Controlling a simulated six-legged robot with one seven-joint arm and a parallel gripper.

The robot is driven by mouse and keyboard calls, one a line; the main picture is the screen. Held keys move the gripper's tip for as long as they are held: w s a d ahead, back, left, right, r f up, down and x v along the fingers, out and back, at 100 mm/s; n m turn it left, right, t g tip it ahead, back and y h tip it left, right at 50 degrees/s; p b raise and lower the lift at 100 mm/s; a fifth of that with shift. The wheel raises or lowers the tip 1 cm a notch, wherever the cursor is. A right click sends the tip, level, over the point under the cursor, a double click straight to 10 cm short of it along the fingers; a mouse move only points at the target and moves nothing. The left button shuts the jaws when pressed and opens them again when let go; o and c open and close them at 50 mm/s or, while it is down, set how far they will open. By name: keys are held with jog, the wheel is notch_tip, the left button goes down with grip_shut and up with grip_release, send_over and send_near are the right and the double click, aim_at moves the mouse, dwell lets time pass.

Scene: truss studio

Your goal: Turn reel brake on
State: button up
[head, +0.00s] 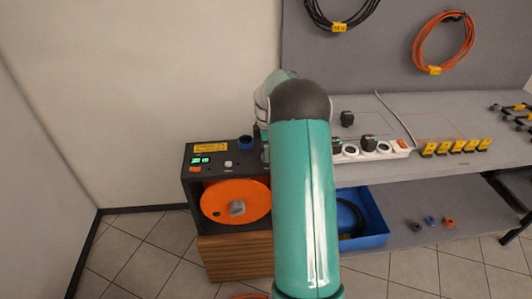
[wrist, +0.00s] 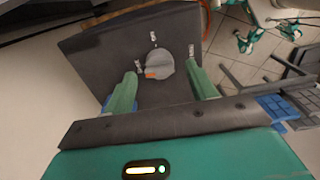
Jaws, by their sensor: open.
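In the wrist view a dark grey panel (wrist: 95,55) carries a round grey dial (wrist: 160,67) with a small orange mark (wrist: 152,74) and white labels around it. I cannot read the labels. My gripper (wrist: 162,72) is open, with one green finger on each side of the dial. I cannot tell whether the fingers touch it. In the head view the reel unit (head: 188,190) is a dark box holding an orange reel (head: 222,203). My arm hides the gripper and the right part of the unit there.
The reel unit's top has a green display (head: 201,160) and a blue knob (head: 245,142). A grey workbench (head: 460,180) with a power strip (head: 376,152) stands to the right. A blue bin (head: 372,215) sits on its lower shelf. Open tiled floor (head: 130,262) lies at left.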

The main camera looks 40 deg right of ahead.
jog(key=shift+f, duration=1.15)
jog(key=shift+c, duration=0.3)
jog(key=c, duration=0.9)
jog(key=shift+c, duration=0.2)
